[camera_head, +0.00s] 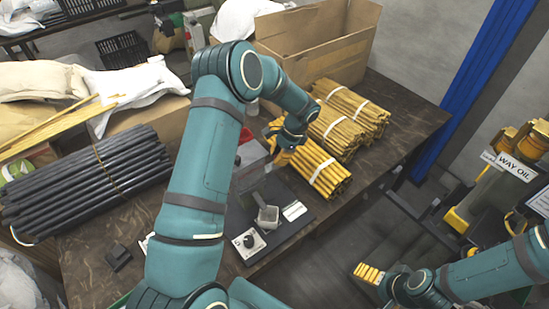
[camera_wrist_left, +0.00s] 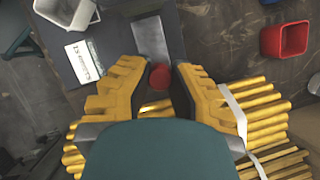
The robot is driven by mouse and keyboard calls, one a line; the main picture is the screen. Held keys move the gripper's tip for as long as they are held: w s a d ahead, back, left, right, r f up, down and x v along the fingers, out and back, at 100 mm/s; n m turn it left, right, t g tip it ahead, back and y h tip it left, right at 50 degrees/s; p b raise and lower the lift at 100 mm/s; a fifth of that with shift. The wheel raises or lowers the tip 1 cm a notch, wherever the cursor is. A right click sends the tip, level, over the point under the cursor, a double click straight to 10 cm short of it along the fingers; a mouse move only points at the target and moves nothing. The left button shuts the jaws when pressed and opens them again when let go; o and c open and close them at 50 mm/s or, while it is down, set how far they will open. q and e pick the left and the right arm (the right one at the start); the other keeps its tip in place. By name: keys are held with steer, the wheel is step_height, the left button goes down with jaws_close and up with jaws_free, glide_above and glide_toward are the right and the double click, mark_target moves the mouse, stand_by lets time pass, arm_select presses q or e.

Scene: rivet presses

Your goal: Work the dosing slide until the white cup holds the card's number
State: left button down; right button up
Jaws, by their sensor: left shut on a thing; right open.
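My left gripper (camera_head: 276,134) is low over the dosing fixture at the bundles' near side. In the left wrist view its yellow fingers (camera_wrist_left: 158,80) are shut on the red knob (camera_wrist_left: 160,77) at the end of the grey metal slide (camera_wrist_left: 150,42). In the head view the arm hides the knob. My right gripper (camera_head: 369,273) is open and empty at lower right.
Bundles of yellow rods (camera_head: 318,170) lie right of the fixture, close to the left gripper. Black rods (camera_head: 85,182) lie at left. A dial box (camera_head: 248,242) stands at the base's near end. A red bin (camera_wrist_left: 285,40) shows in the left wrist view.

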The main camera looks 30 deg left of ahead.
arm_select(q)
steer(key=c, duration=1.1)
jaws_free()
steer(key=shift+w, duration=0.1)
steer(key=shift+o, duration=0.2)
steer(key=v, duration=1.2)
steer(key=shift+o, duration=0.3)
